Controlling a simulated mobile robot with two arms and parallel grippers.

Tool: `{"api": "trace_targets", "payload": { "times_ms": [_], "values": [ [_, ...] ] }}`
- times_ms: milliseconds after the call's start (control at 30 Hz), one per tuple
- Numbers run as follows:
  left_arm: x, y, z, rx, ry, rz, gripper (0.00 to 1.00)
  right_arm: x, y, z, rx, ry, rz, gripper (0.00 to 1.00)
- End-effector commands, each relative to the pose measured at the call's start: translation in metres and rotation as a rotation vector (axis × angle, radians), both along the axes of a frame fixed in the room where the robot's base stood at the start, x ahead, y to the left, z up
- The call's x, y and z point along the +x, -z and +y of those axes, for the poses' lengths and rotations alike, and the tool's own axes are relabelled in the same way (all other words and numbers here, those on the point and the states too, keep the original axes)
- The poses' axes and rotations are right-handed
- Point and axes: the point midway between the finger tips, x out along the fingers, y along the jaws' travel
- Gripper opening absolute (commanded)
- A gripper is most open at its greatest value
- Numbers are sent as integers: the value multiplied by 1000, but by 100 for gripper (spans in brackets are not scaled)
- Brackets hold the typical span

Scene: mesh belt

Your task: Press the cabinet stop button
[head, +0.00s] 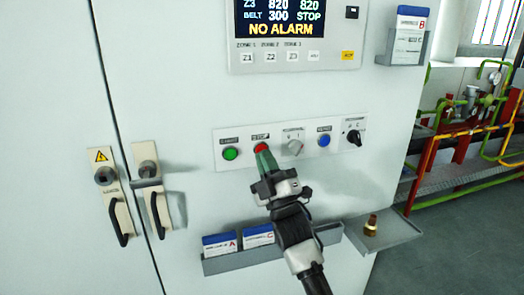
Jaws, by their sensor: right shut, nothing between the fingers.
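The red stop button (260,147) sits on a white button strip (222,137) on the cabinet front (180,60), under a label reading STOP. My right gripper (263,156) is shut and empty, and its fingertips are at the lower part of the red button. The fingertips overlap the button in the picture; I cannot tell whether they touch it or whether it is pushed in. The display (290,18) above shows STOP at the belt line and NO ALARM. My left gripper is not in view.
A green button (230,154) is to the left; a grey selector (293,147), a blue button (323,141) and a black knob (353,137) are to the right. A tray (218,265) with boxes and a ledge (397,232) with a brass piece (371,224) are below.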

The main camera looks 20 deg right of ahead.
Motion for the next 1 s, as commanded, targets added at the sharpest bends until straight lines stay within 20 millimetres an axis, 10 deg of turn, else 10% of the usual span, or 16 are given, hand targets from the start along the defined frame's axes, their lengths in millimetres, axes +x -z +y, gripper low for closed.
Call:
{"api": "trace_targets", "payload": {
  "times_ms": [1000],
  "values": [
    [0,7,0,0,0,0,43,12,0,0,0,0,-1,0]
  ]
}}
